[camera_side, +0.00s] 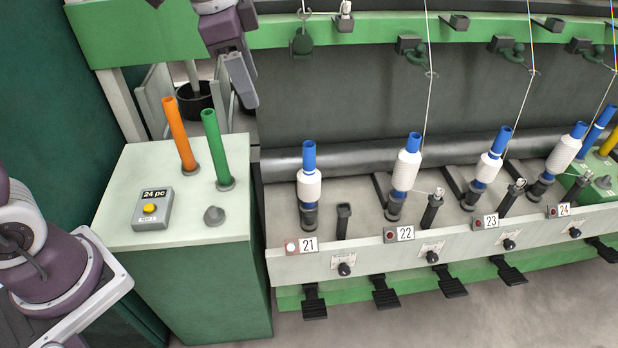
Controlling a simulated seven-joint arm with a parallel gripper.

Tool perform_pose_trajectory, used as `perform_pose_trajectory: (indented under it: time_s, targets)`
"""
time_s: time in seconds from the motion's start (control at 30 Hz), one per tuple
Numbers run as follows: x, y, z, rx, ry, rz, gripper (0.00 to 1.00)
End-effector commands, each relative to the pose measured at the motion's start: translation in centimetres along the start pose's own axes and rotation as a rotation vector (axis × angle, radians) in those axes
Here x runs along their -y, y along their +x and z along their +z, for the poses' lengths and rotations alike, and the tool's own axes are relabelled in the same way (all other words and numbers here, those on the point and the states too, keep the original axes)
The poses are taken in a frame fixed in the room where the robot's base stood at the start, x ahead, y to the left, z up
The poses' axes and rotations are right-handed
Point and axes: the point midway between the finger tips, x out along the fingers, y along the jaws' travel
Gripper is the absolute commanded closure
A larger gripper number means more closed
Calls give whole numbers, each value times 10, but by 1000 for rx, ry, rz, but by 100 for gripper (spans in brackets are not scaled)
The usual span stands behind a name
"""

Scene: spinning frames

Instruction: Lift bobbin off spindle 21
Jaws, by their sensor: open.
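The bobbin on spindle 21 (309,186) is a blue tube wound with white yarn. It stands upright on its dark spindle base behind the white rail, above the label 21 (309,245). No thread is visible running up from it. My gripper (244,100) hangs at the top, left of the bobbin and higher in the picture, over the gap behind the cabinet. It is open, apart from the bobbin, with nothing seen in it. Its fingers overlap from this side, so the gap between them is hard to see.
Bobbins on spindles 22 (407,168), 23 (489,167) and 24 (563,152) have threads rising from them. The cabinet (180,235) at left holds an orange tube (178,132), a green tube (217,145), an empty peg (214,215) and a button box (152,208). A dark roller (340,158) runs behind the spindles.

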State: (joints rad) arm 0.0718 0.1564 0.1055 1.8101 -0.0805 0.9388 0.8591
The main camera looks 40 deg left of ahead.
Motion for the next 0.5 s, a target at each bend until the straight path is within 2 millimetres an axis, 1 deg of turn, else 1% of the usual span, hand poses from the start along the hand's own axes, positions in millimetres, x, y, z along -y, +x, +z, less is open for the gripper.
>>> perform_pose_trajectory:
  time_s: [0.03,0.07,0.1,0.13,0.17,0.2,0.3,0.4,0.5]
  targets:
    - [18,34,-17,37,105,29,45]
    - [28,55,-27,56,181,45,45]
    - [40,85,-38,78,284,65,45]
    - [47,108,-45,94,359,81,45]
    - [53,130,-50,108,430,97,45]
    - [58,159,-55,124,520,117,45]
    - [63,211,-60,150,685,155,45]
    - [63,236,-61,160,768,176,45]
    - [61,244,-59,139,723,198,45]
